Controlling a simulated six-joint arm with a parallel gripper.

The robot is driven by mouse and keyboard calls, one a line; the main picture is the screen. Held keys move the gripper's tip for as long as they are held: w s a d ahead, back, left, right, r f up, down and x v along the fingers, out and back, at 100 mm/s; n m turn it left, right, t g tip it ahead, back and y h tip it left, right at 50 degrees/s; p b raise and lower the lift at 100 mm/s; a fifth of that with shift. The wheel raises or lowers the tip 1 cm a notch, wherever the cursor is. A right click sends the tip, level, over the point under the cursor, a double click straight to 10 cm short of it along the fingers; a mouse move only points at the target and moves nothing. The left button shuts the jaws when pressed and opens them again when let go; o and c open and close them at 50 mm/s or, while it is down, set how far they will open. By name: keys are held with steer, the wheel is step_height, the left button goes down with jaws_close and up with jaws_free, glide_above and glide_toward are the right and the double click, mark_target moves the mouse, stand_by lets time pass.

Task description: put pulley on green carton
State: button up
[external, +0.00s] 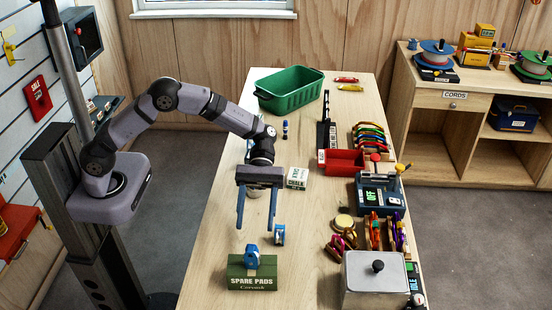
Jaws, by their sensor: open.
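The green carton (252,277), labelled SPARE PADS, stands at the near left part of the table. A blue pulley (252,257) rests upright on top of it. A second small blue and white item (279,235), which may be another pulley, stands on the table behind and right of the carton. My gripper (256,222) points down with its two blue fingers apart and nothing between them. It appears above and behind the carton, apart from the pulley.
A green crate (290,102) stands at the far end of the table. A white chalk box (297,178) is right of my gripper. A red tray (342,168), a scale (380,196) and a metal box (374,285) line the right side. The left front table is clear.

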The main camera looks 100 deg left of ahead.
steer(key=shift+v, duration=1.15)
steer(key=s+a+f+m+y, duration=0.3)
steer(key=s+m, duration=0.3)
steer(key=s, duration=0.2)
steer(key=s+a+f+m+y, duration=0.3)
steer(key=s+m+y, duration=0.3)
steer(key=s, duration=0.3)
steer(key=s+a+f+m+y, duration=0.3)
steer(key=s+m, duration=0.3)
steer(key=s, duration=0.3)
steer(key=shift+a+f+y, duration=0.2)
steer(key=shift+f+y, duration=0.3)
steer(key=shift+y, duration=0.2)
